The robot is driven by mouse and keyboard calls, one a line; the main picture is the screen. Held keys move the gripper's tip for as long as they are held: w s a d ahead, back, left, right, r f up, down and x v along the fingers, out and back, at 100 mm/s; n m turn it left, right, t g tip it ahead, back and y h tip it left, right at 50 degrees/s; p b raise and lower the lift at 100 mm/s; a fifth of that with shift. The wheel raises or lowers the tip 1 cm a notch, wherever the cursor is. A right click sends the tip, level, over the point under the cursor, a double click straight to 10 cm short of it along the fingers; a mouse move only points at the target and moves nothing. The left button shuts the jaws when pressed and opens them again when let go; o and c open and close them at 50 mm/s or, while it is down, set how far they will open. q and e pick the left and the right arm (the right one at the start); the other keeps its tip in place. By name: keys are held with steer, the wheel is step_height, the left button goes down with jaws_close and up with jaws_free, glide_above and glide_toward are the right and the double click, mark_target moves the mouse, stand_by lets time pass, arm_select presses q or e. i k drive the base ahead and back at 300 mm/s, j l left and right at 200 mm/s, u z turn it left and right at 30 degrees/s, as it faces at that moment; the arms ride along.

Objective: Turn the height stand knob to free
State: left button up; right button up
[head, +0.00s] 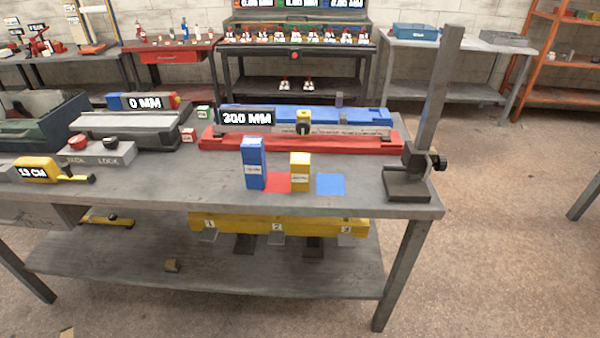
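The height stand (440,95) stands at the right end of the grey bench. It has a tall grey upright post that leans slightly right in the picture and a flat dark base (408,188). A black knob (439,163) sticks out to the right from the lower part of the post, just above the base. I cannot tell from its look whether the knob is set to lock or free. Neither of my grippers is in view, and nothing touches the knob.
A blue block (254,165) and a yellow block (300,172) stand by a red square (278,182) and a blue square (330,184). A red rail (350,143) with a 300 MM display (247,118) lies behind them. The floor right of the bench is clear.

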mark_target(441, 162)
steer(key=l+u, duration=0.1)
steer(key=l, duration=0.5)
steer(key=l+u, duration=0.1)
steer(key=l, duration=0.45)
steer(key=k+l+u, duration=0.1)
steer(key=l, duration=0.45)
steer(key=l+u, duration=0.1)
steer(key=l, duration=0.5)
steer(key=k+l+u, duration=0.1)
steer(key=l, duration=0.45)
steer(key=i+l+u, duration=0.1)
steer(key=u, duration=0.3)
steer(key=l+u, duration=0.15)
steer(key=u, duration=0.25)
steer(key=l+u, duration=0.15)
steer(key=u, duration=0.25)
steer(key=i+l, duration=0.05)
